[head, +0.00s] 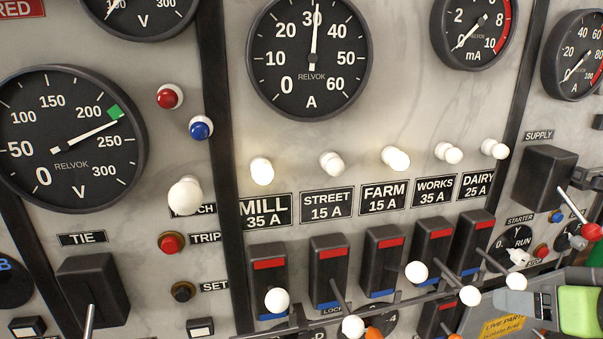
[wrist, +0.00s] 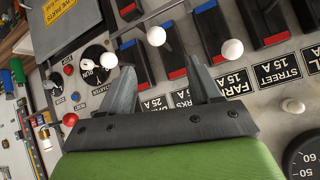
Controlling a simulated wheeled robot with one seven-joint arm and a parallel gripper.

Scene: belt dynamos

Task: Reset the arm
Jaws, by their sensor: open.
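My gripper (wrist: 160,66) shows in the wrist view with its two grey fingers spread apart and nothing between them. It faces the switch panel, near the white lever knobs. In the head view only part of my gripper's green and dark body (head: 580,310) shows at the lower right edge, beside the white knob of a lever (head: 516,281). I cannot tell from these views whether a finger touches a lever.
Black switches with white-knobbed levers, such as the one under MILL (head: 277,300), stick out from the grey panel. A red-knobbed lever (head: 590,230) juts out at the right. A yellow label (head: 502,327) lies low near my gripper. Dials fill the upper panel.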

